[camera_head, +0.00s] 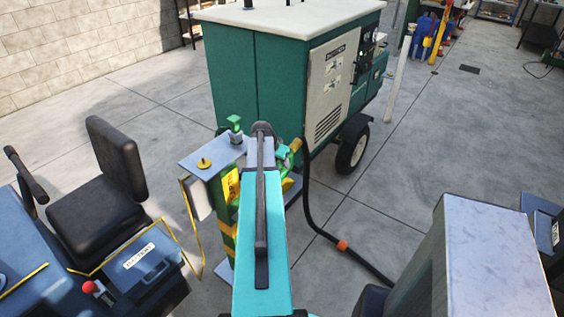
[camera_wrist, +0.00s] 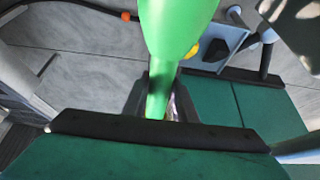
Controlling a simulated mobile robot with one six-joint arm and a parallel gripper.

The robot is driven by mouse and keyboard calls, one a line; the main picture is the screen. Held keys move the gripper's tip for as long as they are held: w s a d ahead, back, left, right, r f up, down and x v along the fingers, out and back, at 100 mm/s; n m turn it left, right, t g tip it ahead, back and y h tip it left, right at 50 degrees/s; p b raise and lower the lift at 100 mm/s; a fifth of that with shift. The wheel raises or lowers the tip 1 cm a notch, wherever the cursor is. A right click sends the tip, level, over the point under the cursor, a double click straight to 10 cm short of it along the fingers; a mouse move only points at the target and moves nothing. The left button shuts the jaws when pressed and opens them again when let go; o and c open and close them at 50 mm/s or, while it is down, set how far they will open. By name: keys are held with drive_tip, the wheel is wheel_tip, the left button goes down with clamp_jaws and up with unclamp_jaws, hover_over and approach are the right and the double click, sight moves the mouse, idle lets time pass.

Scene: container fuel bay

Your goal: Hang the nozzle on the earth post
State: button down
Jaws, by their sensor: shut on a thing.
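My gripper (camera_wrist: 158,108) is shut on the green nozzle (camera_wrist: 178,35), which fills the upper middle of the wrist view. In the head view only a small green part of the nozzle (camera_head: 284,155) shows beside my arm, which hides most of the jaws. The green and yellow striped post (camera_head: 230,212), which I take for the earth post, stands just left of my arm, partly covered by it. A grey plate (camera_head: 216,150) at its top carries a yellow knob and a green fitting (camera_head: 235,125). I cannot tell whether the nozzle touches the post.
A green generator trailer (camera_head: 235,70) stands behind the post. A black hose (camera_head: 330,235) with an orange ring (camera_head: 342,245) runs down to the right over the floor. A blue vehicle with a black seat (camera_head: 105,165) is at the left.

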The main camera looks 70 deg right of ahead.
drive_tip(key=shift+f, duration=0.45)
drive_tip(key=c, duration=1.4)
unclamp_jaws()
drive_tip(key=shift+o, duration=0.2)
drive_tip(key=shift+a+r+b, duration=0.1)
drive_tip(key=shift+b, duration=0.2)
drive_tip(key=b+v, duration=0.2)
drive_tip(key=v, duration=1.1)
drive_tip(key=shift+a+r+b, duration=0.15)
drive_tip(key=shift+r+b, duration=0.1)
drive_tip(key=shift+b, duration=0.15)
